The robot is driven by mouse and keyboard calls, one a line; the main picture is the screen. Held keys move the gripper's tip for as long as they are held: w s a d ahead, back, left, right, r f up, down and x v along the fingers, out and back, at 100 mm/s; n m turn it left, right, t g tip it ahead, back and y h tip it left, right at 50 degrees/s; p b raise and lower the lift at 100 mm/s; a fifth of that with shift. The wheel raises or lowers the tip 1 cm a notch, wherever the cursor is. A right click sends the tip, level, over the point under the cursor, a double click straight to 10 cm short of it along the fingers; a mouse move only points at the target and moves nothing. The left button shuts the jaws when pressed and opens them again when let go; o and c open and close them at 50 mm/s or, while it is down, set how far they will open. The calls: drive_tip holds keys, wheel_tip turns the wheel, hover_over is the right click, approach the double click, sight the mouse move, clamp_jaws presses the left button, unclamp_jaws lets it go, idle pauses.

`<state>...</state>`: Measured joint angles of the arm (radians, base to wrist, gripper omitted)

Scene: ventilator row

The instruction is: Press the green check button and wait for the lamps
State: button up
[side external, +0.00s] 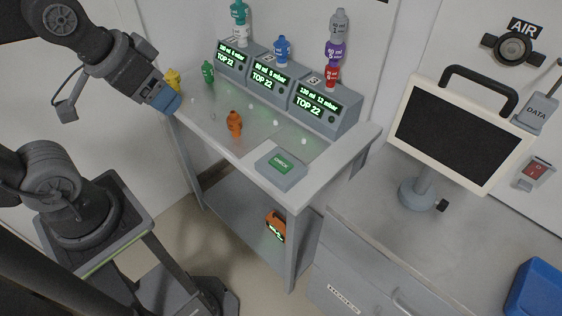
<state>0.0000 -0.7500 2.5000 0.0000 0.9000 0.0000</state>
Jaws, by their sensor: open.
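The green check button (281,162) is a green labelled plate on top of a grey box (280,176) at the front right of the bench. My gripper (172,104) is at the bench's left end, well left of the button and apart from it. It is open; its fingertips are hard to make out. Three grey ventilator units stand in a row at the back: left (234,60), middle (268,80) and right (322,108). Their screens show green text. I cannot make out a clearly lit lamp on them.
An orange piece (234,124) stands mid-bench. Green (208,72) and yellow (173,79) pieces stand near my gripper. Coloured stacks, including a purple piece (334,53), rise from the units. A dark monitor (456,130) stands at right. An orange device (276,226) sits below.

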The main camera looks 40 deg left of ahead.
clamp_jaws()
idle(0.4)
idle(1.0)
